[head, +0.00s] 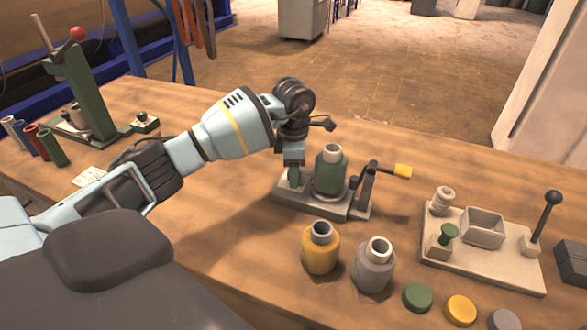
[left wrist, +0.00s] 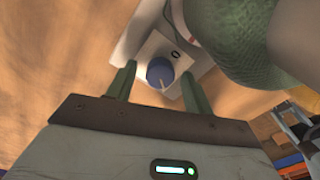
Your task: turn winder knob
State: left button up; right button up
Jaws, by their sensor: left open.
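The winder (head: 315,200) is a grey base on the wooden bench. It carries a green spool with a pale top (head: 331,172) and a crank with a yellow handle (head: 402,171). In the left wrist view, the blue round winder knob (left wrist: 160,73) has a pale pointer line and sits on a light plate marked 0. My left gripper (head: 293,178) points down at the left end of the winder. Its open green fingers stand one on each side of the knob, with gaps visible. The knob is hidden in the head view. My right gripper is not in view.
A yellow spool (head: 320,250) and a grey spool (head: 374,266) stand in front of the winder. A beige fixture with a black-knobbed lever (head: 552,198) is at the right. A green press (head: 85,90) stands at the far left. Bench behind the winder is clear.

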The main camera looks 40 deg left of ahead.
pick_arm(q)
jog(key=shift+c, duration=0.4)
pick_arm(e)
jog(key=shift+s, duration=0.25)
pick_arm(q)
jog(key=c, duration=0.9)
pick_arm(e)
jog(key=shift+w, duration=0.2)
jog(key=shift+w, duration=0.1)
pick_arm(q)
jog(key=shift+m, duration=0.6)
jog(key=m+b, duration=0.1)
jog(key=m, duration=0.2)
jog(key=shift+m, duration=1.7)
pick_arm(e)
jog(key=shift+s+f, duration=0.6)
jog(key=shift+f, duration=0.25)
